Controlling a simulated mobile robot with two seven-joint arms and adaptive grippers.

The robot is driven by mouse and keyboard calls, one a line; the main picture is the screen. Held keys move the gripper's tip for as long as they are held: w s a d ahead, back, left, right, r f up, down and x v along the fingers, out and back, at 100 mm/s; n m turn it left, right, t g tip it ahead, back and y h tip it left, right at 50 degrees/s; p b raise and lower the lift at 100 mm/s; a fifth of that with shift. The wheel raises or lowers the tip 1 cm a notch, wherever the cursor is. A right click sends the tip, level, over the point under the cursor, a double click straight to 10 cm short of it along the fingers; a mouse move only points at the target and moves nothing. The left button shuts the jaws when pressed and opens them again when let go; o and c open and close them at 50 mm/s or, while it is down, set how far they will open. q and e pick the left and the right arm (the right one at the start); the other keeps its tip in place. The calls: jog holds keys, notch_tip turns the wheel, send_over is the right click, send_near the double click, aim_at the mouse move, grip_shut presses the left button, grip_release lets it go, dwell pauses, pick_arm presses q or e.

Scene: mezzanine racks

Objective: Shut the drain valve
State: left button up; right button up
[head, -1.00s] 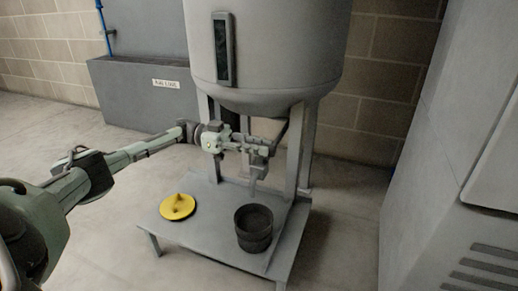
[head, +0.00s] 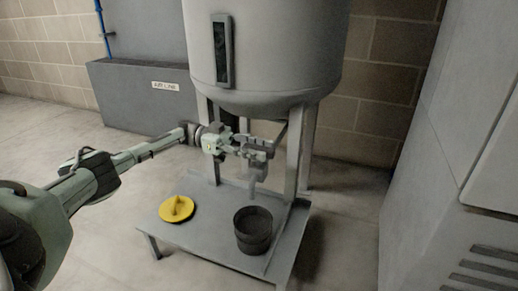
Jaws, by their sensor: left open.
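A grey tank (head: 270,60) stands on legs, with a small drain valve (head: 262,160) and a downward spout under its belly. My left arm reaches in from the left. My left gripper (head: 250,150) is open at the valve, its fingers overlapping the valve body. I cannot tell whether they touch a handle, and the handle itself is hard to make out. A stream-like pale streak (head: 252,188) hangs below the spout; I cannot tell whether it is liquid or pipe. A dark bucket (head: 253,230) stands below the spout. My right gripper is not in view.
A low grey stand (head: 200,250) carries the bucket and a yellow lid-like disc (head: 177,209) with a raised grip. A tank leg (head: 299,150) rises close behind the valve. A grey cabinet (head: 460,130) closes off the right. A labelled grey box (head: 140,95) stands at the back left.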

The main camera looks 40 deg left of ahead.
aim_at(244, 145)
pick_arm(q)
jog(key=shift+a, duration=0.1)
jog(key=v, duration=0.6)
jog(key=shift+w, duration=0.1)
jog(key=shift+s+a, duration=0.25)
jog(key=shift+a, duration=0.3)
jog(key=shift+a, duration=0.15)
